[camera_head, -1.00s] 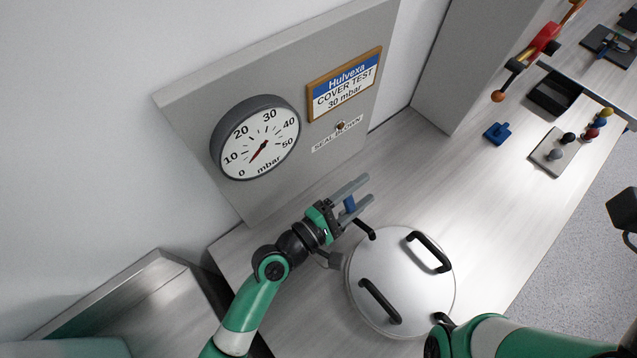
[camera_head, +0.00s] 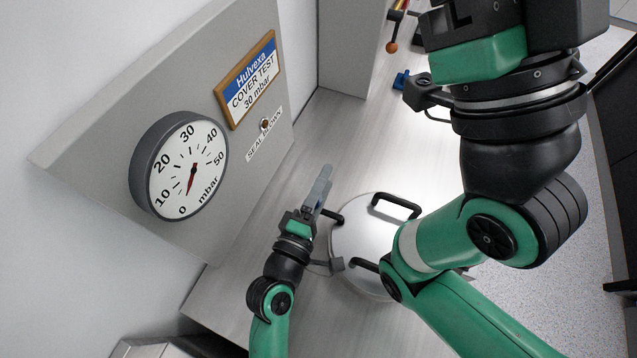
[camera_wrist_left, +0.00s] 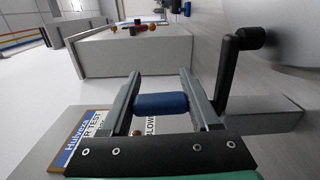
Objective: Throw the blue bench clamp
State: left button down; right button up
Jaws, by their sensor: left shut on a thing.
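My left gripper (camera_head: 322,182) stands over the bench at the left edge of the round metal lid. In the left wrist view its jaws (camera_wrist_left: 159,74) are shut on a blue cylindrical grip (camera_wrist_left: 161,103), the visible part of the blue bench clamp. The rest of the clamp is hidden, and the head view hardly shows the grip. A black lever (camera_wrist_left: 228,75) stands right beside the jaws in the wrist view. My right arm fills the right of the head view; its gripper body (camera_head: 480,58) is at the top, with the fingers not visible.
The lid (camera_head: 350,240) carries black handles (camera_head: 396,206). A panel behind holds a pressure gauge (camera_head: 180,165) with its needle near 0, and a sign (camera_head: 249,82). A small blue piece (camera_head: 401,80) lies farther back on the bench. Bare bench (camera_head: 345,125) lies between.

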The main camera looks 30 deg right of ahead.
pick_arm(q)
jog(key=shift+c, duration=2)
grip_release()
jog(key=p+v, duration=0.1)
jog(key=v, duration=0.6)
jog(key=shift+a, duration=0.25)
jog(key=shift+s, duration=0.15)
